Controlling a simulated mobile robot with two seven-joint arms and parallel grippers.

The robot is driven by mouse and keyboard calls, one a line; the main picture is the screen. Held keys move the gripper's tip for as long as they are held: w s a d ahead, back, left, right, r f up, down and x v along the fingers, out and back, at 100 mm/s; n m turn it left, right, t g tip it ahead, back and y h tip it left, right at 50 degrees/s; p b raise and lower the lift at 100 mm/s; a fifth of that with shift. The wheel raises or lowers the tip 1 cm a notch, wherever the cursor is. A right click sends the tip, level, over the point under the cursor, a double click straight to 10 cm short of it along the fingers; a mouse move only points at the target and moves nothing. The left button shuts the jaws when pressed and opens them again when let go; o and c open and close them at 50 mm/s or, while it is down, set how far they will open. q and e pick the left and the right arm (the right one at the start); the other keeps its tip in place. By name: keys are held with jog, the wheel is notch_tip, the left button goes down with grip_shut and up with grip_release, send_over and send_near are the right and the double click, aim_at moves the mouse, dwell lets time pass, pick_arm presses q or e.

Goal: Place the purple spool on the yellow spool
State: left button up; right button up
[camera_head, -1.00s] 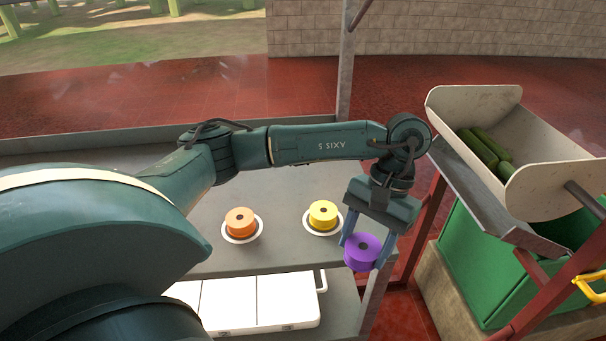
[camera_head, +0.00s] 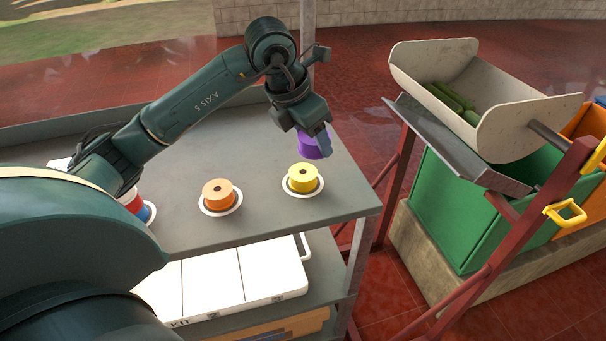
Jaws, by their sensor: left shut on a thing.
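The purple spool (camera_head: 309,147) is held in my left gripper (camera_head: 318,143), whose fingers are shut on it. It hangs above the table, just behind and slightly right of the yellow spool in the picture, and apart from it. The gripper hides part of the purple spool. The yellow spool (camera_head: 302,178) stands upright on a white round base near the right end of the grey table (camera_head: 262,222). My right gripper is not in view.
An orange spool (camera_head: 218,194) stands on a white base left of the yellow one. A red, white and blue stack (camera_head: 138,206) is partly hidden behind my arm. A white case (camera_head: 240,272) lies on the lower shelf. A trough (camera_head: 505,100) with green stems stands right, above a green bin (camera_head: 455,210).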

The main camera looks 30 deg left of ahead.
aim_at(304, 169)
pick_arm(q)
jog(key=a+n+y, duration=0.1)
jog(key=n, duration=0.1)
jog(key=r+n, duration=0.1)
jog(key=n, duration=0.1)
jog(key=w+a+n+y, duration=0.1)
jog(key=n, duration=0.1)
jog(key=shift+w+a+r+n+y, duration=0.1)
jog(key=shift+a+r+n+y, duration=0.2)
jog(key=shift+r+n, duration=0.1)
jog(key=shift+a+f, duration=0.1)
jog(key=shift+f, duration=0.2)
jog(key=shift+n, duration=0.3)
notch_tip(304, 169, down, 9)
jog(key=shift+f, duration=0.15)
jog(key=shift+f, duration=0.1)
jog(key=o, duration=1)
